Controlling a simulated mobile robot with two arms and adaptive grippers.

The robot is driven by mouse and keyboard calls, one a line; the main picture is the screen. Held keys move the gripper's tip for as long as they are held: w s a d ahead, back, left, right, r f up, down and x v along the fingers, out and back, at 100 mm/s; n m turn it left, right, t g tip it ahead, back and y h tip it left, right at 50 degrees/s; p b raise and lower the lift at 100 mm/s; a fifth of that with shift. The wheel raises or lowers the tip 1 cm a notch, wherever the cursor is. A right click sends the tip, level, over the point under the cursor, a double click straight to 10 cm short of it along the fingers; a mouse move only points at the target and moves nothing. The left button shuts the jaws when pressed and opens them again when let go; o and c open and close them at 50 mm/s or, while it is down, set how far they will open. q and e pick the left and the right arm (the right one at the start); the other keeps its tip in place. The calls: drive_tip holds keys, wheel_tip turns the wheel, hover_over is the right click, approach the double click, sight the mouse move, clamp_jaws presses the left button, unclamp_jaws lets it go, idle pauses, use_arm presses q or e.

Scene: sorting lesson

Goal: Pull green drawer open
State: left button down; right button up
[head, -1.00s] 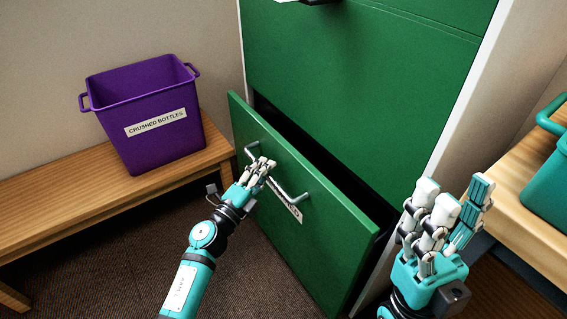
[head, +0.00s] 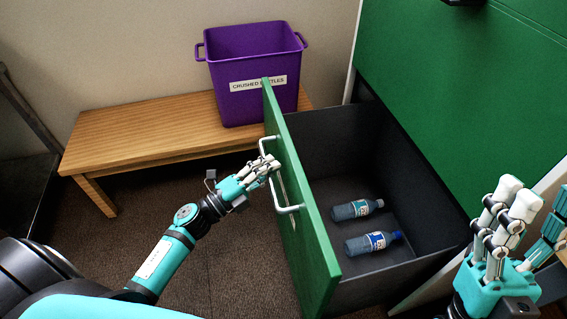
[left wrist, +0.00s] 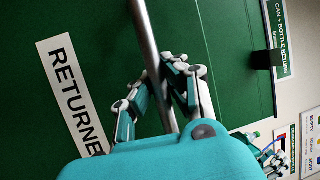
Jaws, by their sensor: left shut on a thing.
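The green drawer (head: 300,225) stands pulled out from the tall green cabinet (head: 430,75). Its dark inside shows, with two plastic bottles lying in it, one (head: 357,209) farther back and one (head: 372,242) nearer. My left gripper (head: 268,167) is shut on the drawer's metal handle (head: 287,209). In the left wrist view the fingers (left wrist: 168,85) close around the handle bar (left wrist: 147,40), beside a label reading "RETURNE" (left wrist: 72,92). My right gripper (head: 520,225) is raised at the right, empty, with its fingers pointing up; how far apart they are is unclear.
A purple bin (head: 255,105) labelled "CRUSHED BOTTLES" stands on a wooden bench (head: 150,135) behind the drawer front. Carpeted floor (head: 235,270) is free left of the drawer. A dark object stands at the far left edge.

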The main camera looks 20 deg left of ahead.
use_arm(q)
drive_tip(key=shift+s+a+f, duration=0.15)
drive_tip(key=shift+s+a, duration=0.1)
drive_tip(key=c, duration=1.3)
unclamp_jaws()
drive_tip(key=v, duration=1.2)
drive_tip(key=shift+w, duration=0.1)
